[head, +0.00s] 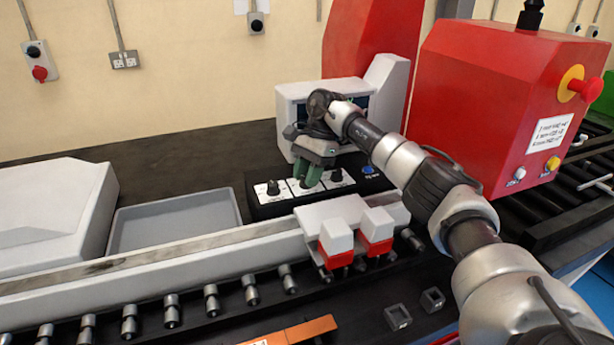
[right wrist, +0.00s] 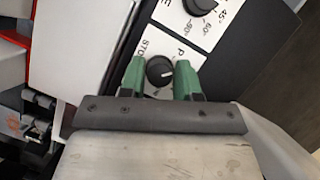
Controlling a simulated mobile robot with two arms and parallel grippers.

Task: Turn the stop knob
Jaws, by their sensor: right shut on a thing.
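The stop knob (right wrist: 160,71) is a round black knob with a white pointer line, set in a white plate with letters of "STOP" around it in the right wrist view. My right gripper (right wrist: 161,80) has its green fingers on either side of this knob and is shut on it. In the head view the right gripper (head: 308,178) reaches down onto the middle of the black control panel (head: 285,207), where its fingers mostly hide the stop knob. My left gripper is in neither view.
Other black knobs stand on both sides, one at left (head: 272,187) and one at right (head: 336,175). The angle-marked knob (right wrist: 199,5) is close to my fingers. A blue button (head: 367,169) is at the panel's right. A grey tray (head: 175,247) lies left.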

